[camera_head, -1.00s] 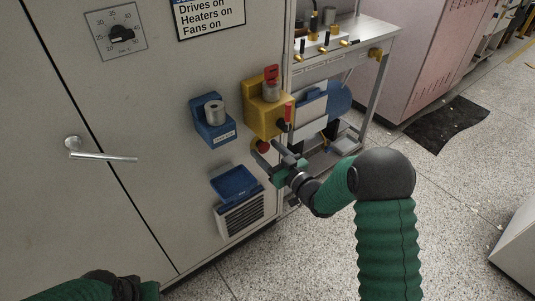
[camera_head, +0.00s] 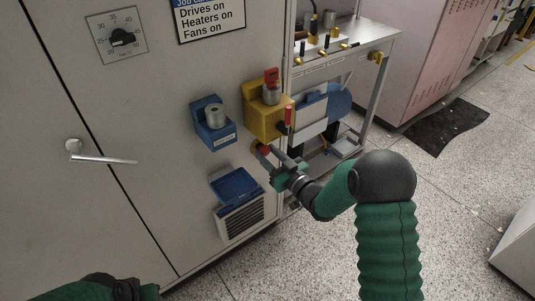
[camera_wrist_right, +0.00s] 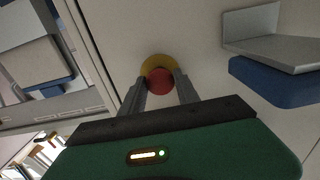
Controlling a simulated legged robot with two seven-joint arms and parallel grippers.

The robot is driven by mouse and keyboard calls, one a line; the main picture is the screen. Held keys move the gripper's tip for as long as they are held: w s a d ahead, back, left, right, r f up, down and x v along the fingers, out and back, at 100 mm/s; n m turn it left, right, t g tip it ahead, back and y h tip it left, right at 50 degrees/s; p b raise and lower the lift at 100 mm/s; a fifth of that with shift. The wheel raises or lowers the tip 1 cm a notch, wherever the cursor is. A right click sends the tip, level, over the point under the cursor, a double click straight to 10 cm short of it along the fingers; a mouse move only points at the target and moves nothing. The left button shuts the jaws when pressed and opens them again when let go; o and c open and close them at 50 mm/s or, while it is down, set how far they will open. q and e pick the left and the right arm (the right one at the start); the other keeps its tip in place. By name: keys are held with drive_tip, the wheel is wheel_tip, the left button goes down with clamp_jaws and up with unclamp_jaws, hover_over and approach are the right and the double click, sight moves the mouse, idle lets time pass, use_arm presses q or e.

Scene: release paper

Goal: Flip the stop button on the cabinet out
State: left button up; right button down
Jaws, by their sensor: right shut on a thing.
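The red stop button (camera_wrist_right: 160,80) on a yellow round base (camera_wrist_right: 158,62) sits on the cabinet front (camera_head: 130,150). My right gripper (camera_wrist_right: 160,88) is shut on the red button, with one finger on each side of it in the wrist view. In the head view the right gripper (camera_head: 268,152) is at the cabinet face, just below the yellow box, and the button (camera_head: 263,150) is mostly hidden by the fingers. My left arm shows only at the bottom left edge; its fingers are not in view.
A yellow box (camera_head: 262,119) with a red-tipped switch is just above the right gripper. A blue box (camera_head: 211,128) and a blue-lidded vent (camera_head: 237,187) are on the cabinet to the left. A metal cart (camera_head: 362,62) stands to the right. Open floor lies in front.

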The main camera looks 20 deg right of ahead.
drive_tip(key=shift+s+d, duration=0.25)
drive_tip(key=shift+s, duration=0.3)
drive_tip(key=shift+s+f, duration=0.1)
drive_tip(key=shift+s, duration=0.1)
drive_tip(key=shift+f, duration=0.1)
drive_tip(key=c, duration=0.9)
unclamp_jaws()
drive_tip(key=shift+d, duration=0.1)
drive_tip(key=shift+s, duration=0.1)
drive_tip(key=shift+s+d+r+p, duration=0.1)
drive_tip(key=shift+s+r+p, duration=0.15)
drive_tip(key=shift+p, duration=0.15)
drive_tip(key=p+v, duration=0.4)
drive_tip(key=v, duration=1.2)
drive_tip(key=shift+s+f, duration=0.1)
drive_tip(key=shift+f, duration=0.05)
